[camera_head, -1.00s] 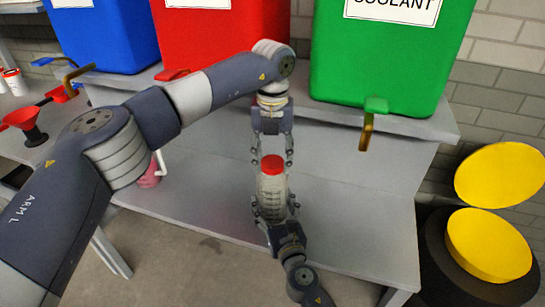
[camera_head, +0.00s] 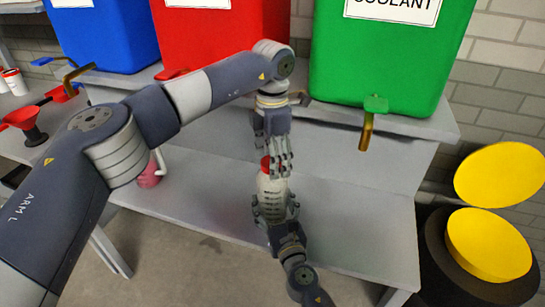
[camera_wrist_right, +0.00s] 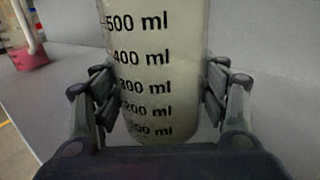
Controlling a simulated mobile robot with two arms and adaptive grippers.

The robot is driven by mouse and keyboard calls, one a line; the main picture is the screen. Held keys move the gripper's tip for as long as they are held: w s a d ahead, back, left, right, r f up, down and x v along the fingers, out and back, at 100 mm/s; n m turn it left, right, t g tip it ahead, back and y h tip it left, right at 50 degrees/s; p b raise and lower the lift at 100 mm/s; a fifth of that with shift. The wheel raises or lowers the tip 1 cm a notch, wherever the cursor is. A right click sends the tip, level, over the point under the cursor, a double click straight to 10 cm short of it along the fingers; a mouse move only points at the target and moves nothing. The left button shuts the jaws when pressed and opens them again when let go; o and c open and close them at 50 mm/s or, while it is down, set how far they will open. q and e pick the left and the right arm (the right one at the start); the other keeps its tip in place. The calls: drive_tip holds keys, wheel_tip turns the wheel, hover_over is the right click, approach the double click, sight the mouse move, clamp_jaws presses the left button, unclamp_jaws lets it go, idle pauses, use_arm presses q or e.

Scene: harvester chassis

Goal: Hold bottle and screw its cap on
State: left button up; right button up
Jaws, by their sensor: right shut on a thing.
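The bottle (camera_head: 272,186) stands upright at the front of the grey bench. It is translucent, with black millilitre marks that show close up in the right wrist view (camera_wrist_right: 158,85). Its red cap (camera_head: 266,164) is on or at the top; whether it is threaded does not show. My right gripper (camera_head: 275,208) is shut on the bottle's lower body from the front, with finger pads on both sides in the wrist view. My left gripper (camera_head: 278,167) points down from above, its fingers at the cap and partly hiding it. I cannot tell whether they grip it.
The coolant tank (camera_head: 390,60), a red tank (camera_head: 222,35) and a blue tank (camera_head: 105,35) stand on the raised shelf behind, with spouts overhanging. A pink container (camera_head: 149,174) is left of the bottle. The bench (camera_head: 350,210) is clear on the right.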

use_arm(q)
drive_tip(key=shift+r, duration=2.3)
drive_tip(key=shift+c, duration=0.2)
drive_tip(key=n, duration=0.1)
drive_tip(key=r+n, duration=0.1)
drive_tip(key=n, duration=0.2)
drive_tip(key=shift+r, duration=0.25)
drive_tip(key=n, duration=0.2)
drive_tip(key=r+n, duration=0.1)
drive_tip(key=n, duration=0.1)
drive_tip(key=r+n, duration=0.1)
drive_tip(key=shift+n, duration=0.4)
drive_tip(key=shift+f, duration=0.1)
drive_tip(key=shift+f, duration=3.95)
drive_tip(key=shift+c, duration=0.4)
